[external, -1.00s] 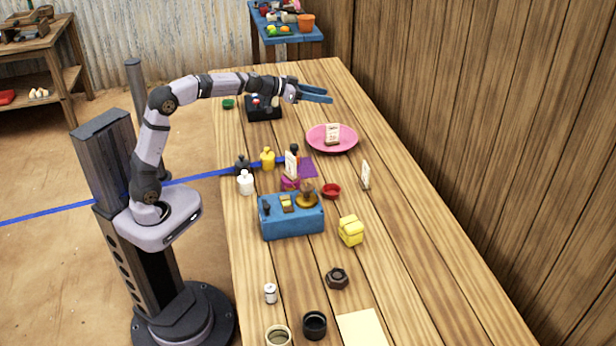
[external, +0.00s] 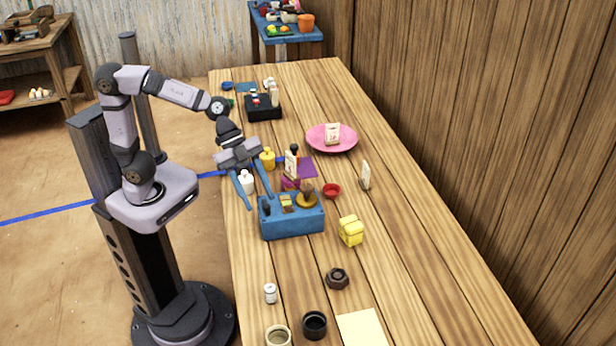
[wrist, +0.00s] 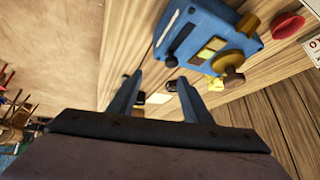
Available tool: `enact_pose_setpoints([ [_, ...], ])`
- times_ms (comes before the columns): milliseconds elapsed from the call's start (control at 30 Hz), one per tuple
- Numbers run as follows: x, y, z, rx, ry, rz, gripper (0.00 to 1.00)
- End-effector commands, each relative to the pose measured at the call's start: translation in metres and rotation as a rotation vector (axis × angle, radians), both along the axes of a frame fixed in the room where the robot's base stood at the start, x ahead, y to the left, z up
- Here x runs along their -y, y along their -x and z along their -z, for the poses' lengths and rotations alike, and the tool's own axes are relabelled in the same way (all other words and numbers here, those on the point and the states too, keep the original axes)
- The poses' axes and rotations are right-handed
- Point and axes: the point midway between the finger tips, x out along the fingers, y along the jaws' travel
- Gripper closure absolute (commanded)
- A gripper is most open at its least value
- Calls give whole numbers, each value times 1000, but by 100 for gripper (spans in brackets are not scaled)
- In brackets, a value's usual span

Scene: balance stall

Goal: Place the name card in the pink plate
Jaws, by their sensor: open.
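A white name card (external: 332,133) stands in the pink plate (external: 345,149) on the far right part of the table. A second white card (external: 291,164) stands behind the blue scale box, and a third card (external: 365,176) stands on bare wood to the right. A card also shows cut off at the right edge of the wrist view (wrist: 315,47). My gripper (external: 260,202) is open and empty, pointing down above the left edge of the blue box, away from the plate. Its two spread fingers also show in the wrist view (wrist: 160,82), with nothing between them.
The blue scale box (external: 290,222) has a brass pan on top. A red bowl (external: 332,191), a yellow block (external: 350,231), a white bottle (external: 246,182) and a yellow bottle (external: 267,159) stand around it. A black box (external: 263,112) is farther back.

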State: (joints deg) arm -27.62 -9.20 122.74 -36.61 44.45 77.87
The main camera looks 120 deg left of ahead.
Motion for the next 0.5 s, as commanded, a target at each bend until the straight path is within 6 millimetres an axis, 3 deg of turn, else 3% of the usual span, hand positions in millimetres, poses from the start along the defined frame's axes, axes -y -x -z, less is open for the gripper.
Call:
enact_pose_setpoints([
  [33, 25, 14, -3, -37, -14, 77, 55],
  [67, 37, 23, 6, -60, -14, 114, 55],
  [100, 52, 26, 33, -79, 25, 137, 55],
  [200, 91, 40, 64, -122, 98, 211, 55],
  [500, 186, 98, 132, -259, 281, 401, 55],
])
